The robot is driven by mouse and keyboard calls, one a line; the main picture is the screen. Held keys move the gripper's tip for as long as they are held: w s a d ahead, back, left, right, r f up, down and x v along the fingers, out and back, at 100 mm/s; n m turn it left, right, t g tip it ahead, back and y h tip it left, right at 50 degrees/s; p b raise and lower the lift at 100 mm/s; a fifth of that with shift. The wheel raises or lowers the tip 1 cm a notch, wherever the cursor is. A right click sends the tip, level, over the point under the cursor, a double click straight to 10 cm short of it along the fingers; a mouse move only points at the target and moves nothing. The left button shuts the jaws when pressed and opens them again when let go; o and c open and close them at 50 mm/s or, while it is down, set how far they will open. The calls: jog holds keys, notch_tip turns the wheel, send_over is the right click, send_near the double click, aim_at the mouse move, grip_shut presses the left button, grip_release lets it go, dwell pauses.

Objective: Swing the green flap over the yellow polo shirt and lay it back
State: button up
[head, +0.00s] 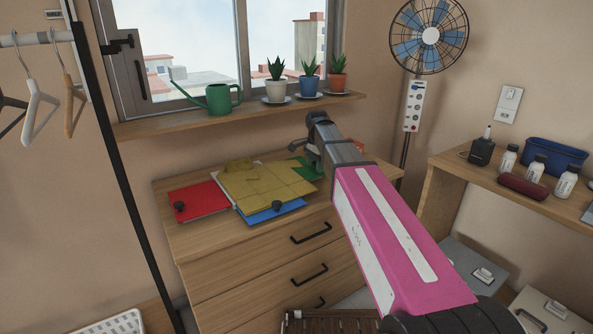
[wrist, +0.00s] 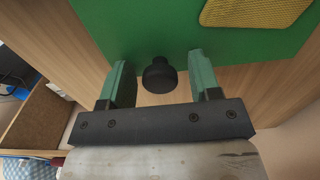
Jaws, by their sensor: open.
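The yellow polo shirt (head: 258,184) lies spread on a folding board on top of the dresser. The green flap (head: 308,171) is at the board's right, lying flat, partly hidden behind my gripper (head: 305,150). In the wrist view the green flap (wrist: 150,30) fills the top, with a corner of the yellow shirt (wrist: 250,10) on it. A black knob (wrist: 159,78) at the flap's near edge stands between my gripper's two green fingers (wrist: 160,66). The fingers are open, with a gap on each side of the knob.
The board's red flap (head: 200,201) lies at the left and its blue flap (head: 268,215) at the front, each with a black knob. Behind, the windowsill (head: 240,113) holds a green watering can (head: 220,100) and potted plants. A fan (head: 430,36) stands right of the dresser (head: 255,262).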

jog(key=shift+c, duration=0.3)
jog(key=c, duration=0.5)
jog(key=shift+c, duration=0.2)
jog(key=shift+r, duration=0.15)
jog(key=shift+s+a+r+t+h, duration=0.1)
jog(key=shift+a+r+h, duration=0.05)
jog(key=shift+r, duration=0.45)
jog(key=shift+s+a+r+t+h, duration=0.1)
jog(key=shift+a+r, duration=0.05)
jog(key=shift+r, duration=0.5)
jog(key=shift+s+a+r+t+h, duration=0.1)
jog(key=shift+a+r+h, duration=0.05)
jog(key=shift+r, duration=0.45)
jog(key=shift+s+a+r+t+h, duration=0.1)
jog(key=shift+s+a+r+h, duration=0.15)
jog(key=shift+r, duration=0.3)
jog(key=shift+s+a+r+t+h, duration=0.15)
jog(key=shift+a+r, duration=0.15)
jog(key=shift+r, duration=0.25)
jog(key=shift+s+a+r+t+h, duration=0.1)
jog(key=shift+s+a+r, duration=0.15)
jog(key=shift+r, duration=0.3)
